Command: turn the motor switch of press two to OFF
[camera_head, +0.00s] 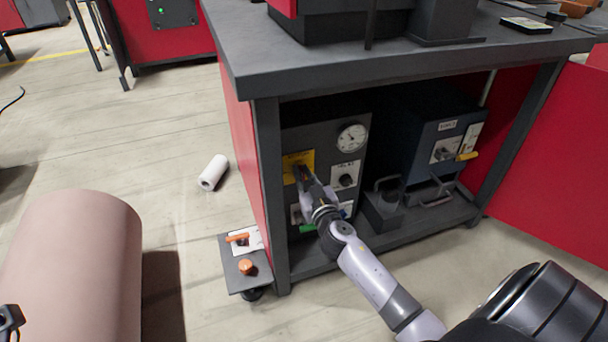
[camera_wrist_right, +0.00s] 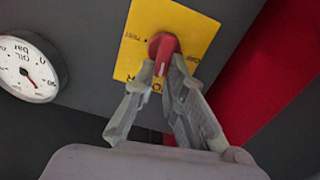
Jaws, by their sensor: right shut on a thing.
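The motor switch is a red knob (camera_wrist_right: 165,52) on a yellow plate (camera_wrist_right: 190,30). The plate also shows in the head view (camera_head: 291,162), on a dark panel under the workbench. My right gripper (camera_wrist_right: 162,72) is shut on the red knob, one finger on each side of its handle. In the head view the right gripper (camera_head: 306,180) reaches the panel and hides most of the knob. The plate's lettering is small and partly covered, so I cannot read the knob's setting. A dark part at the lower left corner may be my left gripper (camera_head: 9,318); its fingers are not clear.
A round gauge (camera_head: 351,138) and a white plate with a black knob (camera_head: 345,176) are beside the switch. A blue-grey box (camera_head: 425,140) stands further right on the bench's lower shelf. A small side shelf (camera_head: 240,281) juts out at the front left. A white roll (camera_head: 213,172) lies on the floor.

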